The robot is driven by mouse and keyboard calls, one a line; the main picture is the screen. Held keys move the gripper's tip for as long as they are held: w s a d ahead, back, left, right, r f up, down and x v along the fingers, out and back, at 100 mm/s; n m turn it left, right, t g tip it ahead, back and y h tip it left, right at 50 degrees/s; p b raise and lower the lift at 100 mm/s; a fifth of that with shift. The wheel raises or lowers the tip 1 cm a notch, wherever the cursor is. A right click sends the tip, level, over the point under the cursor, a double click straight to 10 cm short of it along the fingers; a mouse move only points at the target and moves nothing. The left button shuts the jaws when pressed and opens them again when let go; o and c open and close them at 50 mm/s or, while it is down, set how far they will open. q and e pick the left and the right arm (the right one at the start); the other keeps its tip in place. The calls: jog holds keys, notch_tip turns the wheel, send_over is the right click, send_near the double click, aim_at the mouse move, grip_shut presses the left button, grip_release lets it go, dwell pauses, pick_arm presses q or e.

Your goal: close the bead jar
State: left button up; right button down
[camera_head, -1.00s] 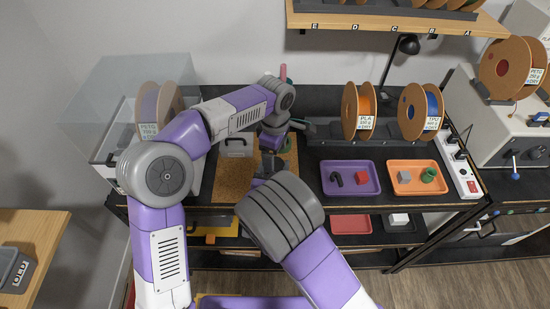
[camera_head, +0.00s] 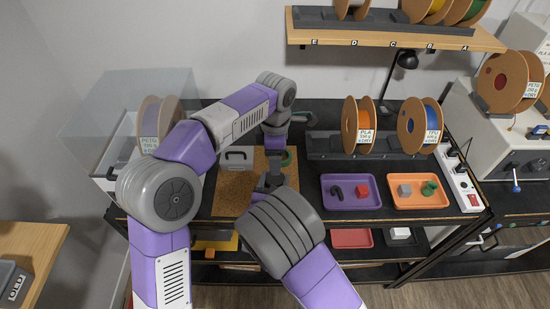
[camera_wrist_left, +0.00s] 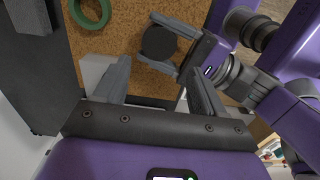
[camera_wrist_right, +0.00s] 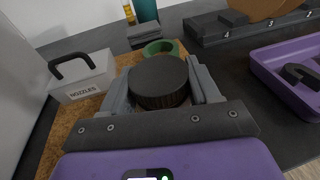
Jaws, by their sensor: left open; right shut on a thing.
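A black round lid with a ribbed side (camera_wrist_right: 160,82) sits between the fingers of my right gripper (camera_wrist_right: 157,70), which is shut on it. From above it shows as a dark disc (camera_wrist_left: 160,42) in the left wrist view, over the cork mat (camera_wrist_left: 130,15). No clear jar body or beads show beneath it; whether a jar is under it I cannot tell. My left gripper (camera_wrist_left: 160,66) is open and empty, above and beside the right gripper's fingers. In the head view my arms largely hide both grippers and the lid.
A green ring (camera_wrist_right: 160,48) lies behind the lid. A grey nozzles box (camera_wrist_right: 82,75) with a black handle stands to the left. A purple tray (camera_head: 351,205) and an orange tray (camera_head: 418,204) hold small parts at right. Spools (camera_head: 358,126) stand behind them.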

aim_at(275, 178)
pick_arm(q)
jog(key=shift+f, duration=0.1)
pick_arm(e)
jog(key=shift+f, duration=0.15)
pick_arm(q)
jog(key=shift+f, duration=4)
jog(key=c, duration=0.9)
jog(key=shift+s+d+m, duration=0.1)
jog(key=shift+m, duration=1.7)
jog(key=o, duration=1.2)
jog(key=shift+c, duration=0.2)
